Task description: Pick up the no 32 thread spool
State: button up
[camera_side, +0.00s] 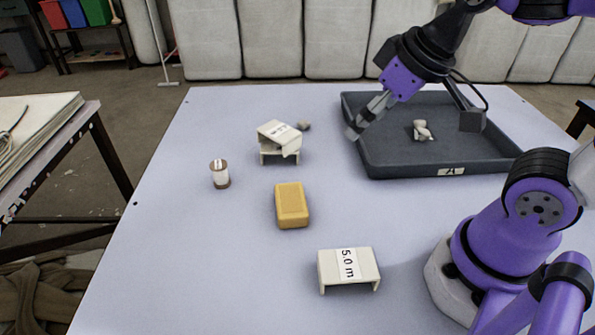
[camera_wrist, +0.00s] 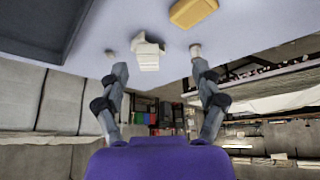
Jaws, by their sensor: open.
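The thread spool (camera_side: 220,173) is small, with a brown top and base and a pale wrapped middle. It stands upright on the table at the left in the side view; no number can be read on it. It also shows in the wrist view (camera_wrist: 195,49), just beyond the tip of the right finger. My gripper (camera_side: 358,127) is up at the tray's left edge in the side view, well to the right of the spool. In the wrist view its two fingers (camera_wrist: 160,68) are spread apart with nothing held between them.
A yellow block (camera_side: 291,205) and a "5.0 m" stand (camera_side: 348,266) are nearer. A dark tray (camera_side: 400,172) holds a small pale object (camera_side: 422,130).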

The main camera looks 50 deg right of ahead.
jog(key=w+a+n, duration=0.1)
jog(key=w+a, duration=0.1)
jog(key=w, duration=0.4)
jog(key=n+g+y, duration=0.1)
jog(key=n+y, duration=0.1)
jog(key=n, duration=0.2)
send_near(221, 165)
jog(key=shift+g, duration=0.3)
jog(key=x, duration=0.5)
jog(key=shift+w+a+f, duration=0.1)
jog(key=shift+a+f, duration=0.1)
jog(key=shift+f, duration=0.05)
jog(key=x, duration=0.6)
jog(key=shift+w+d+r, duration=0.1)
jog(key=shift+w+d, duration=0.1)
jog(key=shift+w, duration=0.05)
jog(key=c, duration=1.1)
